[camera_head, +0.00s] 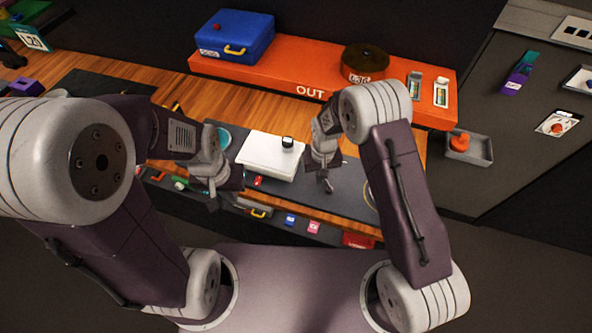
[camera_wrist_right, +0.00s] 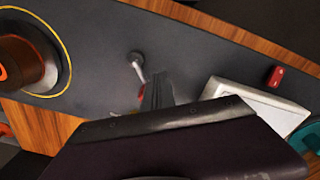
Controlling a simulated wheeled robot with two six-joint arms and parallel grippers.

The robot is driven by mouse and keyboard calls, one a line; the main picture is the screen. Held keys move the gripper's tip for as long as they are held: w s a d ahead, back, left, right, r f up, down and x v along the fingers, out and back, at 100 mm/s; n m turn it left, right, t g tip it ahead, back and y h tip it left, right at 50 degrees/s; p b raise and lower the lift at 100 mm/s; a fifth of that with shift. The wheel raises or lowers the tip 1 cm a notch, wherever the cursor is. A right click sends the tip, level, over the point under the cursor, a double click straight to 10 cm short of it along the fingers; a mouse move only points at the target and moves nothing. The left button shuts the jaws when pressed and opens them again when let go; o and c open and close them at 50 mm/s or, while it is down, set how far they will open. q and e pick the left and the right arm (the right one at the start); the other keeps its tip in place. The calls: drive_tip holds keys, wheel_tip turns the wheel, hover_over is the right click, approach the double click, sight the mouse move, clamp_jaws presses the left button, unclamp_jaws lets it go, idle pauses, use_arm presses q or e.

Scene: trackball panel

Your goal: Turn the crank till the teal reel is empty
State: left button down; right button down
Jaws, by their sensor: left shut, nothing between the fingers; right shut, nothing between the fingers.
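A teal disc, likely the teal reel (camera_head: 222,138), shows partly behind my left arm; how much is wound on it is hidden. A teal edge (camera_wrist_right: 304,136) also shows at the right of the right wrist view. A small grey lever with a round end, likely the crank (camera_wrist_right: 136,62), stands on the dark mat just beyond my right gripper (camera_wrist_right: 158,88). My right gripper (camera_head: 327,184) is shut and empty, near the white box; contact with the lever cannot be told. My left gripper (camera_head: 213,201) is shut and empty, left of the white box.
A white box (camera_head: 268,160) sits on the dark mat (camera_wrist_right: 200,45), with a small red piece (camera_wrist_right: 277,76) close by. A dark reel-like body (camera_wrist_right: 28,62) stands inside a yellow ring. Behind is an orange shelf (camera_head: 300,75) with a blue case (camera_head: 233,38) and a brown drum (camera_head: 365,63).

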drive_tip(key=shift+w+d, duration=0.2)
drive_tip(key=shift+w, duration=0.05)
drive_tip(key=shift+w+d, duration=0.25)
drive_tip(key=shift+d, duration=0.1)
drive_tip(key=shift+w+d, duration=0.15)
drive_tip(key=shift+d, duration=0.05)
drive_tip(key=shift+d, duration=0.1)
drive_tip(key=shift+w+d, duration=0.25)
drive_tip(key=shift+d, duration=0.05)
